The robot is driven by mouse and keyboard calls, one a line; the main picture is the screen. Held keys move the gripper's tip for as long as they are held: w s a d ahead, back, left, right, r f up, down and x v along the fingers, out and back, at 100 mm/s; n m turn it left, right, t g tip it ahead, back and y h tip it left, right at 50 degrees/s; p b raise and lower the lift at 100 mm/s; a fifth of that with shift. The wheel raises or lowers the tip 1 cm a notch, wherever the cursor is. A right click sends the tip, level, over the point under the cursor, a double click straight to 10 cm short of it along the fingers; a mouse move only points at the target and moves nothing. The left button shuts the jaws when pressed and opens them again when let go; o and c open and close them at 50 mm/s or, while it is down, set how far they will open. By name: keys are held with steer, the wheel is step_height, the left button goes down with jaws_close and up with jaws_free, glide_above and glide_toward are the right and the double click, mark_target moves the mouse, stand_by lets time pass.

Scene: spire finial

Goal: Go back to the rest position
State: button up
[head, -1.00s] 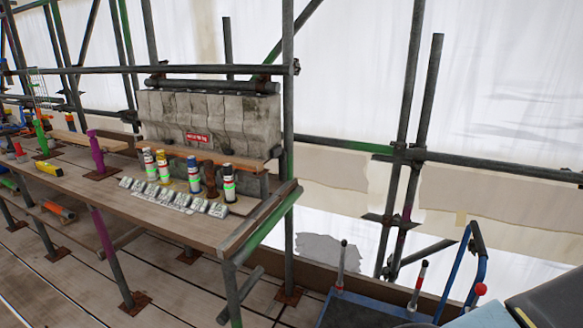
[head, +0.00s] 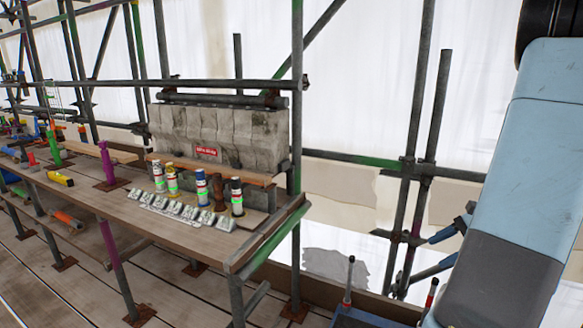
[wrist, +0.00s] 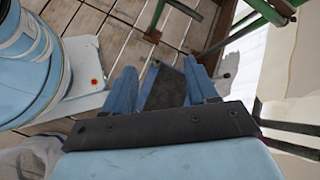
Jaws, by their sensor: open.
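My gripper (head: 432,254) shows at the right of the head view, its two blue fingers apart and pointing left beside my light-blue arm. In the wrist view, the fingers of my gripper (wrist: 163,78) stand apart with no held object visible between them. A dark flat surface shows behind the gap; I cannot tell what it is. The gripper is clear of the workbench (head: 205,243), out to its right.
Several spray cans (head: 201,187) and a row of small grey blocks (head: 175,207) stand on the bench before a stone block (head: 222,135). Scaffold poles (head: 410,165) rise behind my gripper. A blue trolley (head: 370,318) is partly visible at the bottom.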

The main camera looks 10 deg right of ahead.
steer(key=a+r+n+g+h, duration=0.2)
steer(key=a+r+n, duration=0.3)
steer(key=a, duration=0.3)
steer(key=a+r+n+g+h, duration=0.1)
steer(key=a+r+n+h, duration=0.3)
steer(key=a, duration=0.5)
steer(key=s+a+r+n+t+h, duration=0.2)
steer(key=s+a+r+n+t, duration=0.1)
steer(key=s+a+r+n, duration=0.4)
step_height(320, 180, up, 2)
steer(key=a+n, duration=0.1)
steer(key=a, duration=0.1)
steer(key=shift+s+a+n+t, duration=0.25)
steer(key=shift+a+n+t, duration=0.15)
